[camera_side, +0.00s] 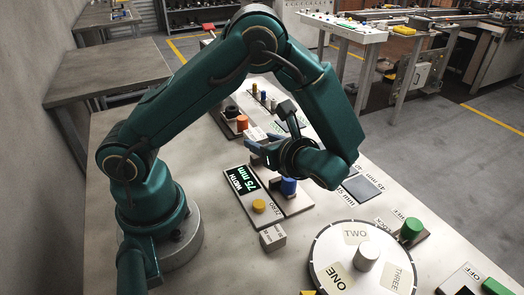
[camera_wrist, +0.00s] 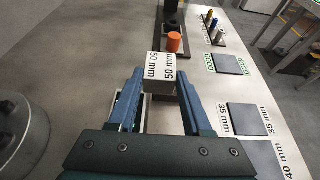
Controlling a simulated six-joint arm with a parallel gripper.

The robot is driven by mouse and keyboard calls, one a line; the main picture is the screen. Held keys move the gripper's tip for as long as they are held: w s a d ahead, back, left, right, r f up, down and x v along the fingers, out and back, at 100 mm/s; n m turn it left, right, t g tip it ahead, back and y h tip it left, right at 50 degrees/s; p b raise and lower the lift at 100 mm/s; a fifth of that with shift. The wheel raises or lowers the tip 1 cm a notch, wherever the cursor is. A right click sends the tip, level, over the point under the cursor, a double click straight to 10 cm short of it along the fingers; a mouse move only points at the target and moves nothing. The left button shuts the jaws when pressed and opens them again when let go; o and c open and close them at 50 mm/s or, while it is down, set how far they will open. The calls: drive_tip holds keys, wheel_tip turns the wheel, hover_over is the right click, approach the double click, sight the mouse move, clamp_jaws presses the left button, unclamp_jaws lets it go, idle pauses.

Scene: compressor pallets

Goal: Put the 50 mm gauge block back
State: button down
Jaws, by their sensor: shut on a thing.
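The 50 mm gauge block (camera_wrist: 158,72) is a pale block with "50 mm" printed on it. In the wrist view it sits between the tips of the two blue fingers of my gripper (camera_wrist: 160,84), which is shut on it. In the side view my gripper (camera_side: 261,150) points left, and a white block (camera_side: 254,134) shows at its fingertips. I cannot tell whether the block touches the table. Dark square pads lie to the right in the wrist view, one marked 35 mm (camera_wrist: 247,118) and one marked 40 mm (camera_wrist: 258,160). No pad marked 50 mm is readable.
An orange cylinder (camera_wrist: 174,42) stands just beyond the block. A pad marked GOOD (camera_wrist: 229,64) lies at right. A display (camera_side: 242,181) reads "WIDTH 75 mm", near a yellow button (camera_side: 259,206) and a blue cylinder (camera_side: 289,186). Another small labelled block (camera_side: 272,238) stands in front.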

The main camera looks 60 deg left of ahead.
drive_tip(key=s+a+r, duration=0.5)
drive_tip(key=a, duration=0.1)
hover_over(226, 162)
wheel_tip(226, 162, down, 6)
drive_tip(key=shift+s+f, duration=0.1)
drive_tip(key=shift+f, duration=2.7)
drive_tip(key=shift+f, duration=0.15)
drive_tip(key=shift+c, duration=1.7)
unclamp_jaws()
